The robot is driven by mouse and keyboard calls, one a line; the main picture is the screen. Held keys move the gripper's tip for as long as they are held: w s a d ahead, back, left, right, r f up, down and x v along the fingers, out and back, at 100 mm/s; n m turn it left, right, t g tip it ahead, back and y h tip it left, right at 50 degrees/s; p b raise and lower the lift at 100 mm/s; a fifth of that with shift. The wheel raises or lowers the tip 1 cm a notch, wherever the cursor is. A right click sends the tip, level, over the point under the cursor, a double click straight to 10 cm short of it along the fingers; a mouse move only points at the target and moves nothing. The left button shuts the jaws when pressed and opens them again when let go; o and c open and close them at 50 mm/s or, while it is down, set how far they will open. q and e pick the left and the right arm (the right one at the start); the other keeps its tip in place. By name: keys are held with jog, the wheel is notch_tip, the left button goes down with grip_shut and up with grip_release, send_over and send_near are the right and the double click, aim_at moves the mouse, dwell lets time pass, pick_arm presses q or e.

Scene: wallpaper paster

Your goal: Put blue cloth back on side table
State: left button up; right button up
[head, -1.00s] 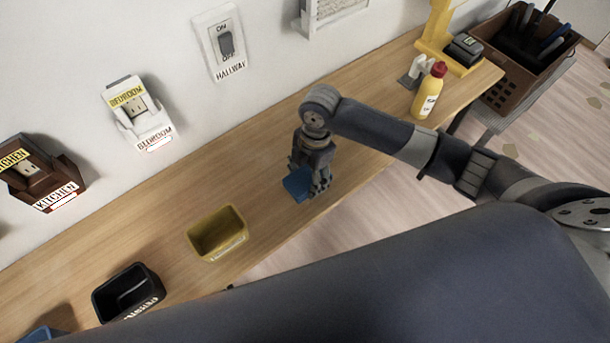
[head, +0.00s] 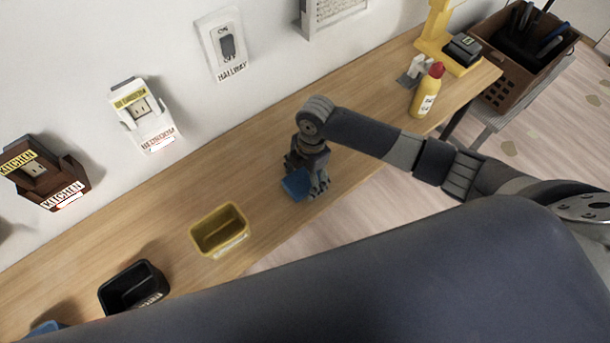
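The blue cloth (head: 296,185) is a small folded square at the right gripper's fingers, at or just above the wooden table (head: 185,195) by its front edge. My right gripper (head: 308,184) points down over the table, with its fingers beside and partly over the cloth. The fingers look spread, but whether they still touch or pinch the cloth is hidden. My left gripper is out of view.
A yellow bin (head: 220,232), a black bin (head: 133,288) and part of a blue bin (head: 47,328) stand to the left. A yellow bottle with red cap (head: 427,92) and a brown basket (head: 520,65) are at the right. The table between gripper and bottle is clear.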

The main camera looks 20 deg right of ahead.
aim_at(307, 173)
dwell(0.3)
jog(key=shift+f+b, duration=0.15)
jog(key=shift+b, duration=0.25)
jog(key=r, duration=0.3)
jog(key=r+b, duration=0.1)
jog(key=r, duration=0.2)
jog(key=w+r+b, duration=0.1)
jog(key=r, duration=0.3)
jog(key=shift+d+r, duration=0.1)
jog(key=shift+d, duration=0.3)
jog(key=shift+r, duration=0.4)
